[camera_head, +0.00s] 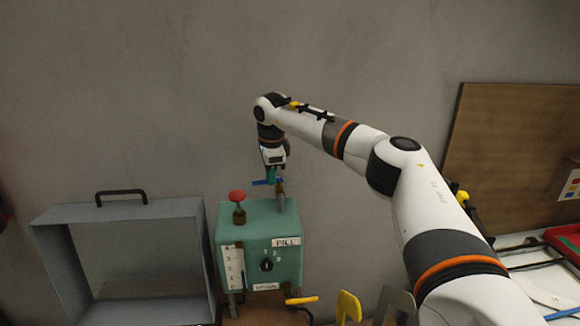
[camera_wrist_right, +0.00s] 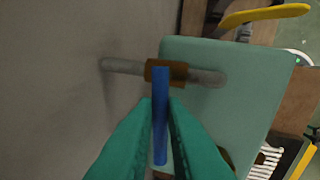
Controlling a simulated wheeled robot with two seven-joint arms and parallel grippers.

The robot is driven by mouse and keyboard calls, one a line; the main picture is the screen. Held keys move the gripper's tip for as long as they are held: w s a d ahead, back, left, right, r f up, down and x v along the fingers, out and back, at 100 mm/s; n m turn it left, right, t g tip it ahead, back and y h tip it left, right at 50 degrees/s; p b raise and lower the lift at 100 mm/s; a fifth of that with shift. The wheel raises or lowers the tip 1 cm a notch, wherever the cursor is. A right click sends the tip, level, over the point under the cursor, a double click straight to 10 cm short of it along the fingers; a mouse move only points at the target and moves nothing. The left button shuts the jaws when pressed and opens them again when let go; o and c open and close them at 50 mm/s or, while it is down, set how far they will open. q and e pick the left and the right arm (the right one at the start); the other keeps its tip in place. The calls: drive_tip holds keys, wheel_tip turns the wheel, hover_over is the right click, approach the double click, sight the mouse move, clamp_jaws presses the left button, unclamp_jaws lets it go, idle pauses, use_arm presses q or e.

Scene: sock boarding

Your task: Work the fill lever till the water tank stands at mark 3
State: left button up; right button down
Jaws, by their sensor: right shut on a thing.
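The teal water tank (camera_head: 290,240) stands against the wall, with a FILL label (camera_head: 286,242) on its front. Its white gauge (camera_head: 231,268) has numbered marks up to 4; a thin blue strip shows low at its right side, too small to read exactly. The blue fill lever (camera_wrist_right: 160,115) sits on a brown collar around a grey pipe above the tank. My right gripper (camera_head: 270,177) is above the tank, its teal fingers (camera_wrist_right: 160,120) shut on the lever from both sides. My left gripper is not in view.
A red knob (camera_head: 237,196) stands on the tank top and a dark dial (camera_head: 267,265) is on its front. A yellow handle (camera_head: 302,300) sticks out below. A grey open box (camera_head: 50,245) stands left. A brown board (camera_head: 510,160) leans at right.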

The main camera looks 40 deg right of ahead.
drive_tip(key=shift+w+r+m, duration=0.15)
drive_tip(key=shift+m, duration=0.45)
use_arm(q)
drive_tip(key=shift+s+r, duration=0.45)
use_arm(e)
drive_tip(key=shift+d, duration=0.1)
drive_tip(key=c, duration=1.5)
unclamp_jaws()
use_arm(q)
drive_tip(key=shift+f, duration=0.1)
use_arm(e)
drive_tip(key=shift+r, duration=0.3)
use_arm(q)
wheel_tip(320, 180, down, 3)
drive_tip(key=b, duration=0.2)
drive_tip(key=shift+b, duration=0.4)
use_arm(e)
drive_tip(key=r, duration=0.3)
drive_tip(key=s+a+r, duration=0.1)
drive_tip(key=r, duration=0.3)
drive_tip(key=s+r, duration=0.1)
drive_tip(key=r, duration=0.3)
drive_tip(key=shift+a, duration=0.2)
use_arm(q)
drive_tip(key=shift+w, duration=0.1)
